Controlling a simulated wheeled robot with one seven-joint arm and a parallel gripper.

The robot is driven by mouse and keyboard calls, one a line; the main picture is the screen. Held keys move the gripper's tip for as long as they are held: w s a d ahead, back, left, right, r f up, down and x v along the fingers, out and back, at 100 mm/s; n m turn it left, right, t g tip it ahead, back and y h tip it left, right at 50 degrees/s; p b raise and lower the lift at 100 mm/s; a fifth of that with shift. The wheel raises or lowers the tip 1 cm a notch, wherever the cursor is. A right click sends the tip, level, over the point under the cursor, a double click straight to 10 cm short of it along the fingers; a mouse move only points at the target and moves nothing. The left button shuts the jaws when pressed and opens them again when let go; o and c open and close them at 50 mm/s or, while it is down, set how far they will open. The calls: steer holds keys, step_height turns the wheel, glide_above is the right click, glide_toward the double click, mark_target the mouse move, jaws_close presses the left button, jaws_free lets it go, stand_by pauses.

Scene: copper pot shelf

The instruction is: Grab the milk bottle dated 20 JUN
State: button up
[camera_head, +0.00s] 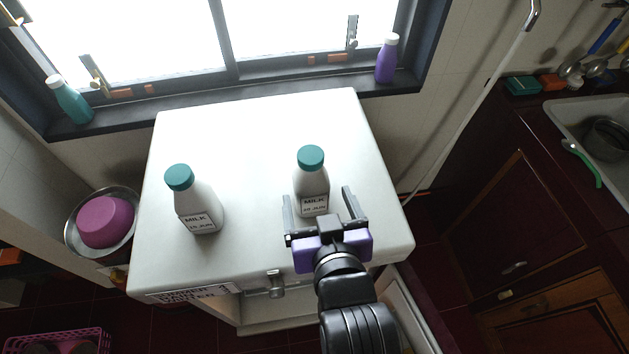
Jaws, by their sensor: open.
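Two white milk bottles with teal caps stand upright on the white cabinet top (250,130). The left bottle (198,205) has a label reading MILK and a date ending in JUN. The right bottle (312,182) has a similar label. The day numbers on both labels are too small to read surely. My gripper (318,201) is open at the right bottle, with one finger on each side of its lower part. I cannot tell whether either finger touches it. The gripper partly hides the base of the right bottle.
The left bottle stands well clear of my gripper. A teal bottle (70,103) and a purple bottle (386,60) stand on the window sill. A metal bowl with a purple bowl (104,222) is left of the cabinet. The sink (565,112) is at the right.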

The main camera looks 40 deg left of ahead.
mark_target(311, 188)
steer(key=shift+p+x, duration=0.5)
steer(key=shift+x, duration=2.1)
steer(key=shift+s+f, duration=0.15)
steer(key=shift+s, duration=0.05)
jaws_close()
